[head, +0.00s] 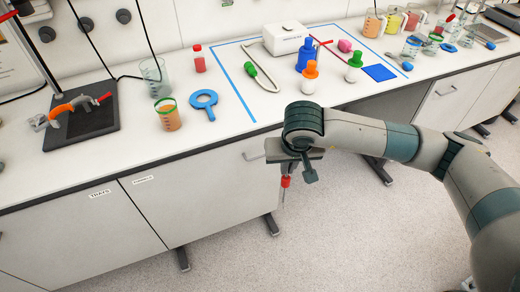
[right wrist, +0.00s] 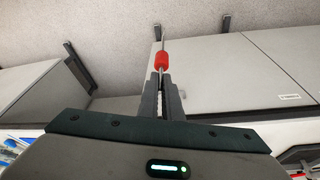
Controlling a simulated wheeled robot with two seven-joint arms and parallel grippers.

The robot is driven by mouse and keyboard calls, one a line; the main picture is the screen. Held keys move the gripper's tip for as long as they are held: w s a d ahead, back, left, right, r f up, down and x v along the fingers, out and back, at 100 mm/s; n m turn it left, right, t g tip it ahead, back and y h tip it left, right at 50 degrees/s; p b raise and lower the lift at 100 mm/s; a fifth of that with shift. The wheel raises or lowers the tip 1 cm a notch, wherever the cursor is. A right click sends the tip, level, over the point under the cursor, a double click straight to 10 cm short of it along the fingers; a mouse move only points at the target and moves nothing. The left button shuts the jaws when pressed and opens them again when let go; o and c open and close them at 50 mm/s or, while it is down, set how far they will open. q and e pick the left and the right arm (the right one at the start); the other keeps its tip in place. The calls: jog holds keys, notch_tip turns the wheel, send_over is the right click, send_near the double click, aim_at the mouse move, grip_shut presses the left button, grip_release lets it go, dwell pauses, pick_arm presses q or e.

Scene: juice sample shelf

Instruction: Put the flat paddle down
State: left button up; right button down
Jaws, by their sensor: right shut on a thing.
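My right gripper (head: 286,173) hangs in front of the bench, over the floor and below the worktop edge. It is shut on a thin tool with a red band (head: 285,182) and a slim grey shaft pointing down. In the right wrist view the red band (right wrist: 161,62) sits just past the closed fingers (right wrist: 161,82), with the shaft beyond. I cannot tell from these views whether this tool is the flat paddle; no broad flat face shows. My left gripper is not in view.
The white worktop (head: 190,142) carries a blue tape outline (head: 233,89) around bottles, a green-handled tool (head: 251,71) and a blue square (head: 379,73). An orange-filled beaker (head: 168,116) and a black stand (head: 90,118) are left. Bare worktop lies along the front left edge.

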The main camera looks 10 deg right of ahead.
jog(key=shift+n, duration=0.4)
jog(key=d+f, duration=0.1)
jog(key=s+d+f, duration=0.1)
jog(key=d, duration=0.1)
jog(key=d+f, duration=0.1)
jog(key=shift+s+d, duration=0.35)
